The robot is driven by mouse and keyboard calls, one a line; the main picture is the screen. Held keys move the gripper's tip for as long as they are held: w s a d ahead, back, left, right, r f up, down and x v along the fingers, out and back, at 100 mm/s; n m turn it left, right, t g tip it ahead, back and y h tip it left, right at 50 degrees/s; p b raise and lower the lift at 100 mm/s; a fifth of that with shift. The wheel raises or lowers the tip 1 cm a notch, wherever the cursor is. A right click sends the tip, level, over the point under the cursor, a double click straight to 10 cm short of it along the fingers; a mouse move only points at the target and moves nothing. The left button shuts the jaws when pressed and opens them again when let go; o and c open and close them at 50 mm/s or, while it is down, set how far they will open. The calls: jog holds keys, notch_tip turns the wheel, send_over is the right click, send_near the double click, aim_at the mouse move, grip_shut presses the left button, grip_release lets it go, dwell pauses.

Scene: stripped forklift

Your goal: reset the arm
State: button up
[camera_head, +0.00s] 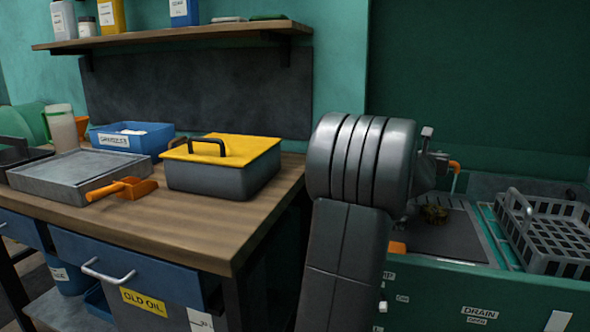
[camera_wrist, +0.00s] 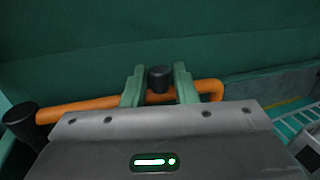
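My arm stands right of the workbench in the head view, with my gripper (camera_head: 437,163) over the green wash station (camera_head: 430,290), partly hidden by my own wrist. In the wrist view, the two green fingers of my gripper (camera_wrist: 159,84) stand apart. A black knob (camera_wrist: 160,78) shows in the gap between them; I cannot tell whether they touch it. An orange pipe (camera_wrist: 85,108) runs across behind the fingers, with a black end (camera_wrist: 20,120) at left. A bit of orange pipe (camera_head: 455,168) also shows beside my gripper in the head view.
The workbench (camera_head: 225,220) holds a yellow-lidded box (camera_head: 225,175), a grey tray (camera_head: 75,172), an orange scoop (camera_head: 125,190) and a blue bin (camera_head: 135,137). A shelf (camera_head: 170,36) hangs above the bench.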

jog(key=shift+w+d, duration=0.4)
jog(key=shift+w, duration=0.15)
